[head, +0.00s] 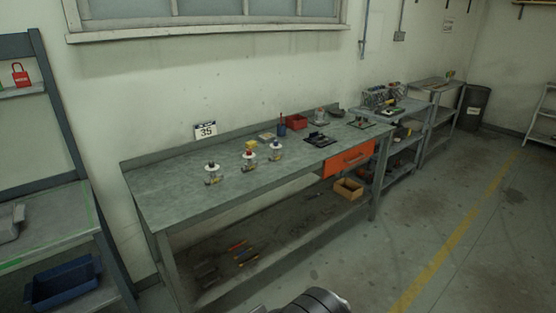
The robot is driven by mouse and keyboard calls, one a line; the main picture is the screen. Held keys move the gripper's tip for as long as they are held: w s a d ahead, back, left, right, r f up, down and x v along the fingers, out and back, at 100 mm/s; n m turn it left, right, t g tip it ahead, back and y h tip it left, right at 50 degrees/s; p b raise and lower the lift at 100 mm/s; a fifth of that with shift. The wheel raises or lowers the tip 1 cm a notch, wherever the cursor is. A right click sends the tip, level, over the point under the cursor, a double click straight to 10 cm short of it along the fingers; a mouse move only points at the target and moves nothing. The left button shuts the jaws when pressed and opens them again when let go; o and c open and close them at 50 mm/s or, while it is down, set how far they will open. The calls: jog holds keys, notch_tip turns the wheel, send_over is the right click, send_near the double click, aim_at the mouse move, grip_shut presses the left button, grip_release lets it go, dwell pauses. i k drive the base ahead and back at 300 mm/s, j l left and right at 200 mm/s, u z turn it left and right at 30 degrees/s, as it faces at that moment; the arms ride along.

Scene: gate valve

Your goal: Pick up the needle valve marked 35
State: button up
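Three small valves stand upright in a row on the grey workbench (185,190). The left valve (212,174) has a dark and white top, the middle valve (249,161) a reddish top, and the right valve (276,152) a bluish top. Each has a brass-coloured lower part. Any markings on the valves are too small to read. A dark rounded part of my own arm shows at the bottom edge, well in front of the bench. My gripper is not in view.
An orange drawer (348,160) sits under the bench's right end. The bench's left end and front floor are clear.

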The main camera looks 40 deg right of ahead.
aim_at(214, 178)
jog(key=i+l+u, duration=0.35)
jog(key=i, duration=0.25)
jog(key=i+l+u, duration=0.35)
jog(key=i+l, duration=0.2)
jog(key=i+l+u, duration=0.35)
jog(key=l, duration=0.5)
jog(key=i, duration=0.1)
